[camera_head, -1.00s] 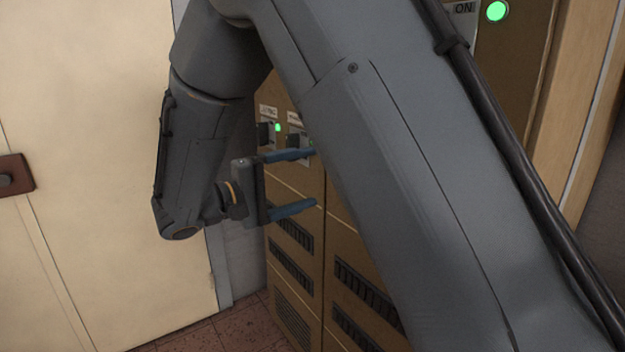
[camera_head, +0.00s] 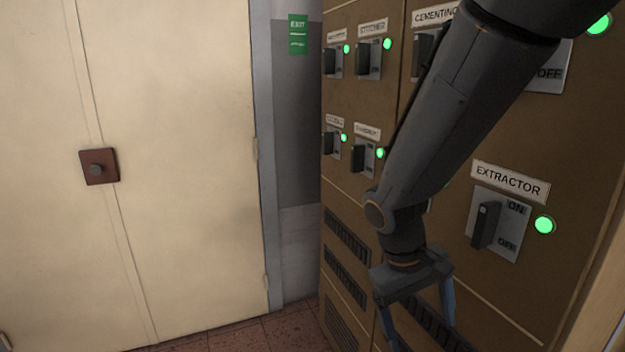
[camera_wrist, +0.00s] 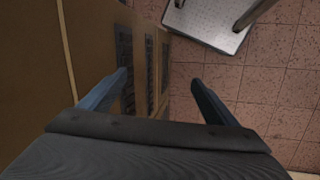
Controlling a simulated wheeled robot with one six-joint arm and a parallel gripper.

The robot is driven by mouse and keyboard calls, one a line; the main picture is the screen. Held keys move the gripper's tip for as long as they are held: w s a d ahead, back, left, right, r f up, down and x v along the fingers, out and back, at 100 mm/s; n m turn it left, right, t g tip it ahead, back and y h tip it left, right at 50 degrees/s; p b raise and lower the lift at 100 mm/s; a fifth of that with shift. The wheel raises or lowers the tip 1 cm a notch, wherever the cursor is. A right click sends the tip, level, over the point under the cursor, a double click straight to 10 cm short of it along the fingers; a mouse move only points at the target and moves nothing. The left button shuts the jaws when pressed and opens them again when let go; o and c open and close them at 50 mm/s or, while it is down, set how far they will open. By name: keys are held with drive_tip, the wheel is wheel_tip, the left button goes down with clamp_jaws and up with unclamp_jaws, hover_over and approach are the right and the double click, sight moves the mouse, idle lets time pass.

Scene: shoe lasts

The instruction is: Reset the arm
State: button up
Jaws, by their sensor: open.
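My gripper (camera_head: 418,322) hangs in front of the brown switch cabinet (camera_head: 476,138), its two blue fingers pointing down. It is open, with nothing between the fingers. The wrist view also shows my gripper (camera_wrist: 160,90) with its fingers wide apart, the cabinet front (camera_wrist: 92,45) on the left and the tiled floor below. My forearm crosses in front of part of the cabinet and hides some switches and labels.
The cabinet carries several rotary switches with lit green lamps, including the EXTRACTOR switch (camera_head: 487,225). Cream double doors (camera_head: 190,150) with a red-brown knob plate (camera_head: 99,167) stand at left. A green exit sign (camera_head: 298,34) hangs between. Reddish floor tiles (camera_wrist: 285,95) show below.

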drive_tip(key=shift+s+a+f+m+t+y, duration=0.15)
drive_tip(key=shift+s+m+y, duration=0.35)
drive_tip(key=shift+s, duration=0.3)
drive_tip(key=shift+s+a+f+m+t+y, duration=0.1)
drive_tip(key=shift+s+m+y, duration=0.35)
drive_tip(key=shift+s+y, duration=0.3)
drive_tip(key=shift+s+a+f+m+t+y, duration=0.15)
drive_tip(key=shift+s+m+y, duration=0.3)
drive_tip(key=shift+s, duration=0.4)
